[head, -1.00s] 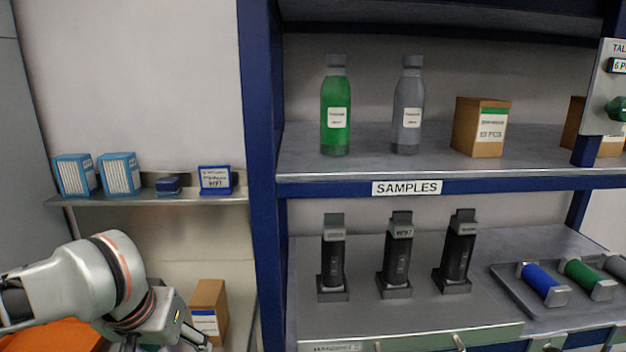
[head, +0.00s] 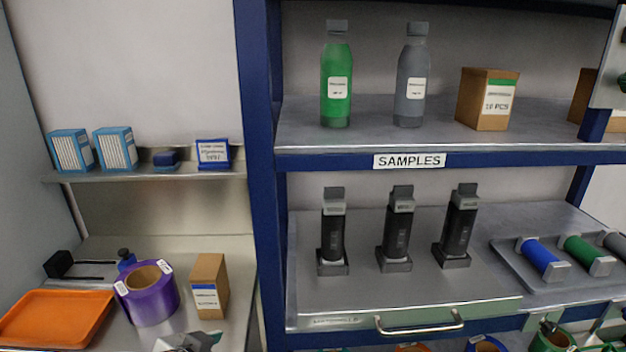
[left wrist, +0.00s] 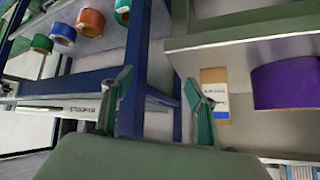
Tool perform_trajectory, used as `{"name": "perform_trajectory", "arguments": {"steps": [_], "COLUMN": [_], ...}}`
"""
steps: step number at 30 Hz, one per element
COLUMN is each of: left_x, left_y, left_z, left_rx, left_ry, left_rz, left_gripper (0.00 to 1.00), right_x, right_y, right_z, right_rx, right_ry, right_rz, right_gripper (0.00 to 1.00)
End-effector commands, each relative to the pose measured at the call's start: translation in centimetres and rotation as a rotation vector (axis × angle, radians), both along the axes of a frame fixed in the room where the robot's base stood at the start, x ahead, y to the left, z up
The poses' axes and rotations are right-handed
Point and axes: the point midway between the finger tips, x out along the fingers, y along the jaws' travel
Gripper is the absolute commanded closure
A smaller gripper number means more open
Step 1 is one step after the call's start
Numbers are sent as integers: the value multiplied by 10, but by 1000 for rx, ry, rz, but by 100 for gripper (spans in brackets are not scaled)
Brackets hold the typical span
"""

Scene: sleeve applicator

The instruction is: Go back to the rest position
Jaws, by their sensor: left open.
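My left gripper (left wrist: 160,100) is open and empty in the left wrist view, its two green-padded fingers wide apart. A blue shelf post stands behind the gap between them. In the head view only a small part of my left gripper (head: 188,342) shows at the bottom edge, in front of the left bench. It is apart from the purple roll (head: 148,295) and the cardboard box (head: 209,287), which stand on that bench. My right gripper is in neither view.
An orange tray (head: 55,318) lies at the far left. The blue rack post (head: 258,150) divides the left bench from the sample shelves. Bottles stand above three black applicators (head: 397,230). Blue and green rolls lie in a grey tray (head: 510,262) at right.

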Motion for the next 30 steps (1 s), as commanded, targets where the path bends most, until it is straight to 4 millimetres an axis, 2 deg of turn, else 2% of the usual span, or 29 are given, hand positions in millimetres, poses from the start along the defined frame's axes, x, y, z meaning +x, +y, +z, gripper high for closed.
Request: {"name": "perform_trajectory", "arguments": {"steps": [1, 5, 9, 15, 21, 24, 30], "left_x": [-7, -23, -51, -97, -144, -130, -120], "left_y": [12, 54, 104, 165, 213, 192, 153], "left_z": [-13, -40, -70, -98, -117, -139, -185], "left_rx": [26, 151, 315, 530, 715, 632, 470], "left_ry": [0, -14, 9, 79, 167, 126, 67], "left_rz": [21, 71, 117, 146, 143, 121, 95], "left_gripper": [42, 42, 42, 42, 42, 42, 42], "right_x": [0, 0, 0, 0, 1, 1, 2], "right_y": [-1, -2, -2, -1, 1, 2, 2], "right_z": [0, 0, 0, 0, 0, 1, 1], "right_rx": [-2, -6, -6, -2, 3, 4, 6], "right_ry": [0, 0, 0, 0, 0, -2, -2], "right_rz": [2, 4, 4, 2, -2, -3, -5], "right_gripper": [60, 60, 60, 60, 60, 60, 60]}}
